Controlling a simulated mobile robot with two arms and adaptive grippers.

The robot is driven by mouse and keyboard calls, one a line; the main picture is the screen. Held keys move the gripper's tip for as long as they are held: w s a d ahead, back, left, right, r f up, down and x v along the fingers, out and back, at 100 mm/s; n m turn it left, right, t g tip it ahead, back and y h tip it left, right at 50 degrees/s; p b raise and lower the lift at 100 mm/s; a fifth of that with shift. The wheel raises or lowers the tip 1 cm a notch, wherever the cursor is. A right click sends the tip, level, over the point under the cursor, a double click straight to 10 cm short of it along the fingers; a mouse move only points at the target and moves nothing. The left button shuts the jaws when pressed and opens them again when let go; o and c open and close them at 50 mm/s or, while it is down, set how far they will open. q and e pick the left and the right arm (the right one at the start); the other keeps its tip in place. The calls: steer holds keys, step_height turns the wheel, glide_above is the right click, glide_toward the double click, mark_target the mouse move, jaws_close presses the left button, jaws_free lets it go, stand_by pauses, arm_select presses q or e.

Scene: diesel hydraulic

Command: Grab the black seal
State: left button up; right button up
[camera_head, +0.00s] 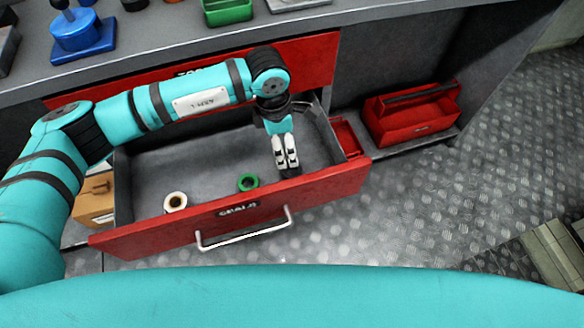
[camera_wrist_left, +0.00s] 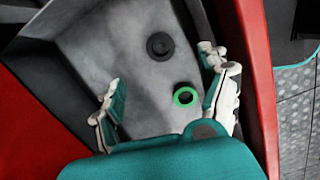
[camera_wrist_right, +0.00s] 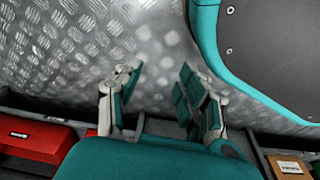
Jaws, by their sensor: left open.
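The black seal is a dark ring in the open red drawer; in the left wrist view the black seal (camera_wrist_left: 151,48) lies flat on the grey drawer floor, just beyond my fingertips. In the head view the black seal (camera_head: 291,174) is largely hidden beneath my left gripper (camera_head: 286,164), which points down over the drawer's right part. In the left wrist view my left gripper (camera_wrist_left: 161,70) is open and empty, fingers wide apart. My right gripper shows only in the right wrist view (camera_wrist_right: 160,70), open and empty above the patterned metal floor.
A green ring (camera_head: 241,185) and a white ring (camera_head: 167,204) lie in the same drawer, left of the black seal. The drawer front (camera_head: 325,192) with its handle bounds the near side. A red toolbox (camera_head: 410,122) stands at right. A workbench (camera_head: 150,47) runs above.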

arm_select(q)
glide_above(293, 174)
steer(key=a, duration=0.1)
step_height(293, 174, down, 7)
steer(key=shift+w+r, duration=0.1)
steer(key=f, duration=0.4)
steer(key=shift+d+f+b, duration=0.1)
steer(key=shift+d+b, duration=0.1)
steer(key=shift+b, duration=0.15)
steer(key=shift+f, duration=0.35)
steer(key=shift+d+f, duration=0.1)
steer(key=shift+f, duration=0.1)
steer(key=c, duration=0.9)
arm_select(e)
steer(key=shift+w+a+r, duration=0.1)
steer(key=shift+w+r, duration=0.8)
steer(key=shift+r, duration=0.2)
